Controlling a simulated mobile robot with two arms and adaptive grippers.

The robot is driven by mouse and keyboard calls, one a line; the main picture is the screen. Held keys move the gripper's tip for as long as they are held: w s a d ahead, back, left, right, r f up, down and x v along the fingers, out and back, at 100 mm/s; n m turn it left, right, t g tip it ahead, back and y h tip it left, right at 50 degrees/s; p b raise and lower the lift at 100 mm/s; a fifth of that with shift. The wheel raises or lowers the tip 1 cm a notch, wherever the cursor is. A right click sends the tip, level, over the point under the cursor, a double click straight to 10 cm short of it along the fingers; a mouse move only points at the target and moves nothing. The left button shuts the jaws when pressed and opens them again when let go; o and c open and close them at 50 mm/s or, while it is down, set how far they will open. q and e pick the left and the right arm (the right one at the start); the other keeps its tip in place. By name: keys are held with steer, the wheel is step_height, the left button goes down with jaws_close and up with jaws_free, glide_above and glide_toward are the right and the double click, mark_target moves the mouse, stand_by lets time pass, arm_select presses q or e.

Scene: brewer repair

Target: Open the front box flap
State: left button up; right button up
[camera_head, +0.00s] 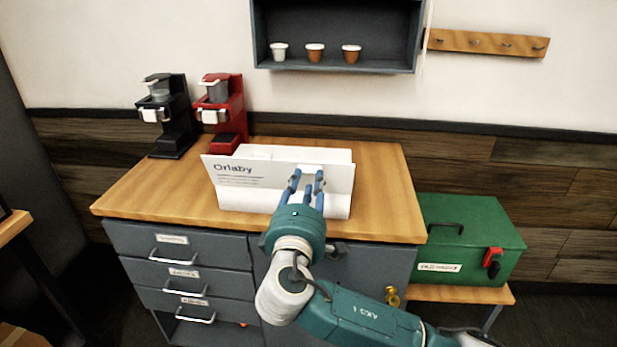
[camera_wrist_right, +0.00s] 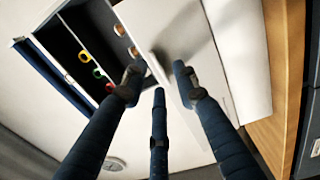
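A white box (camera_head: 284,197) labelled "Orlaby" stands on the wooden counter top. Its front flap (camera_head: 240,175), a white panel with printed text, is raised at a slant along the front and extends past the box's left side. My right gripper (camera_head: 307,178) is at the flap's upper edge, right of its middle. In the right wrist view the gripper's fingers (camera_wrist_right: 158,84) are spread apart around the edge of a white panel (camera_wrist_right: 172,72); whether they touch it is unclear. Part of the box is hidden behind the fingers. My left gripper is out of view.
A black coffee machine (camera_head: 176,133) and a red one (camera_head: 233,117) stand at the counter's back left. A wall shelf (camera_head: 385,63) with small cups hangs above. A green toolbox (camera_head: 485,225) sits right of the cabinet. The counter's front left (camera_head: 150,197) is clear.

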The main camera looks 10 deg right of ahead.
steer(key=p+v, duration=0.1)
steer(key=v, duration=0.5)
steer(key=shift+s+f, duration=0.15)
steer(key=shift+s, duration=0.1)
stand_by(0.4)
stand_by(0.3)
steer(key=v, duration=1.2)
steer(key=shift+a+f, duration=0.1)
